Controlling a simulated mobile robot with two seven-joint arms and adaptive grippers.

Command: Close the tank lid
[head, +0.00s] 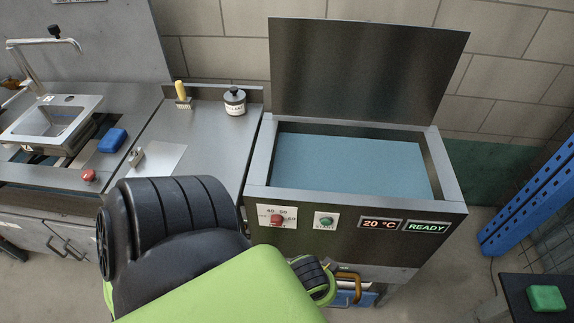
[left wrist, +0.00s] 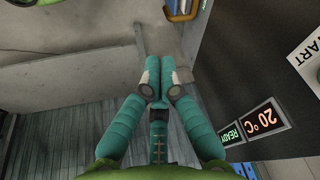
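The tank lid (head: 365,70), a flat dark metal panel, stands open, raised and leaning back at the rear edge of the tank (head: 452,185). The tank is a metal box with blue liquid (head: 350,165) inside. My right gripper is not in view.
The tank front carries a red knob (head: 278,219), a green button (head: 326,221) and displays reading 20 °C and READY. A counter with a brush (head: 182,95), a jar (head: 235,102) and a sink (head: 55,120) is at left. A blue post (head: 530,200) stands at right.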

